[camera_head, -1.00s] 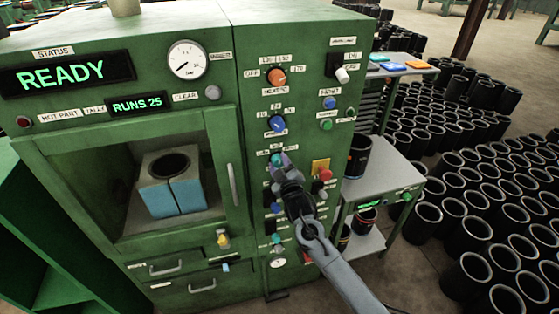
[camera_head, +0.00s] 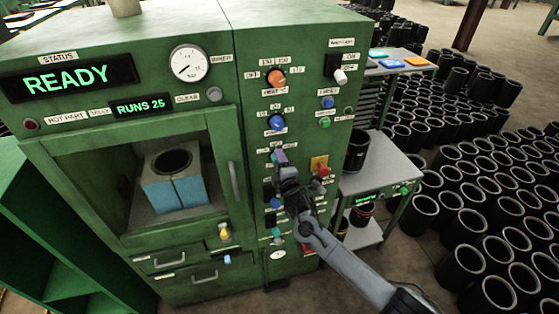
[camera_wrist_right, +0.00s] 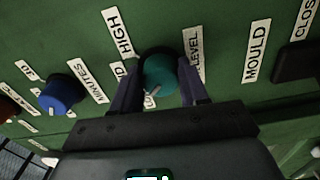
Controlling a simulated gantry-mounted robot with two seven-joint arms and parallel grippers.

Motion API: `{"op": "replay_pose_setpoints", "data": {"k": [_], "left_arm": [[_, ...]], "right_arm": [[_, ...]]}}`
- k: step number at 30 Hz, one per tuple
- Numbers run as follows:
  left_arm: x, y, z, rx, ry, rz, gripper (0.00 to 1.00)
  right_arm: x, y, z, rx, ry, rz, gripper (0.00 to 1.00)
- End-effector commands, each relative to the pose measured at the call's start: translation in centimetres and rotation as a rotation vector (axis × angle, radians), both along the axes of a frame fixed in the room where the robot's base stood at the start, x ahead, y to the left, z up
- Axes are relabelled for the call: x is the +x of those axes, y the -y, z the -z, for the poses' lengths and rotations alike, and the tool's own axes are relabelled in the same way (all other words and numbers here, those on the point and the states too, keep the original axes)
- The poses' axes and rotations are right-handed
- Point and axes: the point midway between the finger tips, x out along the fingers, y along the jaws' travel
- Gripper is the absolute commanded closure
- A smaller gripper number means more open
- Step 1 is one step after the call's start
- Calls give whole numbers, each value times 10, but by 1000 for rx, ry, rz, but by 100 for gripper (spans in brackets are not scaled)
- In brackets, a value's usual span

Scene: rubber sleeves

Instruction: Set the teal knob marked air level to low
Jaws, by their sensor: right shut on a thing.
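The teal knob (camera_wrist_right: 160,75) is on the green panel, between the two fingers of my right gripper (camera_wrist_right: 160,88) in the right wrist view. The gripper is shut on it. Its white pointer line is toward the lower left of that view, toward a label mostly hidden behind the gripper. A HIGH label (camera_wrist_right: 118,33) is at the upper left and a LEVEL label (camera_wrist_right: 196,52) is to the right. In the head view my right gripper (camera_head: 280,158) covers most of the knob. My left gripper is not in view.
A blue knob (camera_head: 277,123) and an orange knob (camera_head: 276,78) are above on the same panel. A red button on a yellow plate (camera_head: 319,163) is close to the right of my gripper. A side table (camera_head: 385,165) stands at the right.

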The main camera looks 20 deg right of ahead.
Motion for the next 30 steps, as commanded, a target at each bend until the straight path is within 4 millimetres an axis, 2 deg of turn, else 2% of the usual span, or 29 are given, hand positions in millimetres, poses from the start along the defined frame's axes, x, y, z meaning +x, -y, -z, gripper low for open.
{"op": "replay_pose_setpoints", "data": {"k": [7,21,22,26,30], "left_arm": [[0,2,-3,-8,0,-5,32],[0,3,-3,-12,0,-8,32],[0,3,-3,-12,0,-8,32],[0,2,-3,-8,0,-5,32],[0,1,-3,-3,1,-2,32]], "right_arm": [[0,0,0,-67,-5,0,87],[0,0,0,-80,-6,0,87],[0,0,0,-79,-6,0,53],[0,0,0,-79,-6,0,33],[0,0,0,-78,-6,0,31]]}}
